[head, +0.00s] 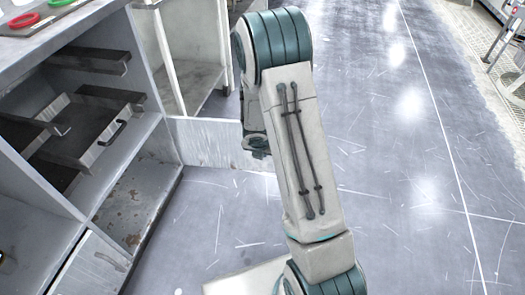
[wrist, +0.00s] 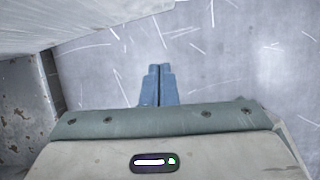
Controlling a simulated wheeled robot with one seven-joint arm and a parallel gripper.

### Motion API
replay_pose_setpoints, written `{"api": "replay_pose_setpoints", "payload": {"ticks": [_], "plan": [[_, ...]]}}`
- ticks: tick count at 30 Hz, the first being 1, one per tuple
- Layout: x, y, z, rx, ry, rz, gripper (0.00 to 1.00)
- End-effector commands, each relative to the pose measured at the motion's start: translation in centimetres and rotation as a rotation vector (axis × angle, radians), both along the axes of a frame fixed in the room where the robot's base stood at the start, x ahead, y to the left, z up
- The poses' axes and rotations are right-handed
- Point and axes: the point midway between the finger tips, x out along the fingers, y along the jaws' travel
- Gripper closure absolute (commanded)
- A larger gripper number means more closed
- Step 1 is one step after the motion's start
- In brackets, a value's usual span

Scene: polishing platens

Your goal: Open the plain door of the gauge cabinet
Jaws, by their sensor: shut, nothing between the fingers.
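The grey gauge cabinet (head: 150,125) fills the left of the head view. A plain pale door (head: 205,138) stands swung out from its lower right compartment, whose stained floor (head: 138,205) is exposed. The door's right end passes behind my arm; no handle shows on the visible face. In the wrist view a pale panel, apparently this door (wrist: 95,22), crosses the top left, and the stained compartment (wrist: 22,105) shows at left. My gripper (wrist: 159,70) is shut and empty over the floor beside the door, apart from it in the picture. In the head view the fingertips are hidden.
An open drawer (head: 95,135) with a dark handle sits on the shelf above the open compartment. Another closed panel (head: 92,268) is at lower left. Red and green rings (head: 24,20) lie on the top. The scratched floor (head: 400,190) right of my arm is clear.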

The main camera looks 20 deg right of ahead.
Motion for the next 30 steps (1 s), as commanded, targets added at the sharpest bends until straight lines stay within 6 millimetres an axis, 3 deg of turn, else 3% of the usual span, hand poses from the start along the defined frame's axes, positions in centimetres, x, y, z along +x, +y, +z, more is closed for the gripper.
{"api": "replay_pose_setpoints", "payload": {"ticks": [1, 12, 26, 29, 30], "plan": [[-0.1, 0.0, 2.1, 0.000, -0.006, -0.002, 1.00], [-2.3, 1.7, 7.9, 0.000, -0.004, 0.011, 1.00], [-2.9, 1.7, 9.8, 0.001, -0.011, -0.012, 1.00], [-3.1, 1.2, 12.9, 0.015, -0.043, -0.107, 1.00], [-3.3, 0.9, 14.8, 0.024, -0.065, -0.173, 1.00]]}}
